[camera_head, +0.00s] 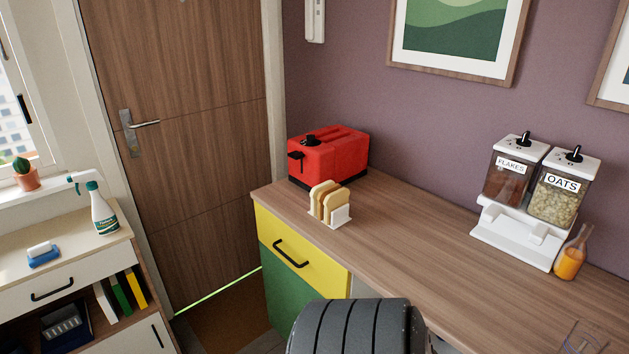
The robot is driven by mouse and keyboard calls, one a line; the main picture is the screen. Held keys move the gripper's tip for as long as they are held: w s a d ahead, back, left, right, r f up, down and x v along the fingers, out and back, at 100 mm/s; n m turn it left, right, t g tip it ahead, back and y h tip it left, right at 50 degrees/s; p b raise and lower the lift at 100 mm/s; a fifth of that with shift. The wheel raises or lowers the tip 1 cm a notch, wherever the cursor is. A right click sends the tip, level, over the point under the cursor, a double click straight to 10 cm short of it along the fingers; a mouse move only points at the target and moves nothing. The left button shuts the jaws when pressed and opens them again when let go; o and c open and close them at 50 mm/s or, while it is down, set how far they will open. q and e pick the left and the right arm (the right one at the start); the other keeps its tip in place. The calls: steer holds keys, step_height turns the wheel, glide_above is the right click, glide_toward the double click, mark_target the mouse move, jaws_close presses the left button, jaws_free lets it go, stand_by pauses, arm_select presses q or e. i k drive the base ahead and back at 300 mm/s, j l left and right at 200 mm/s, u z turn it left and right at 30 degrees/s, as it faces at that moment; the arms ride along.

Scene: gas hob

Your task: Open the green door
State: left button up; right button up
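The green door (280,291) is the cabinet front below a yellow drawer front (297,254) at the left end of the wooden counter. It looks shut, flush under the drawer. Only its upper left part shows. Its right and lower parts are hidden behind a dark ribbed part of my own arm in the foreground and by the bottom edge of the picture. No handle of the green door is visible. The yellow drawer has a black bar handle (291,255). Neither of my grippers shows in the head view.
The counter (422,239) holds a red toaster (331,155), a toast rack (330,205), a cereal dispenser (527,198) and an orange bottle (572,255). A wooden room door (190,130) stands behind. A low shelf unit (75,270) is at left. Floor (238,312) shows between.

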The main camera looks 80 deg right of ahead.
mark_target(287, 293)
steer(key=z, duration=2.1)
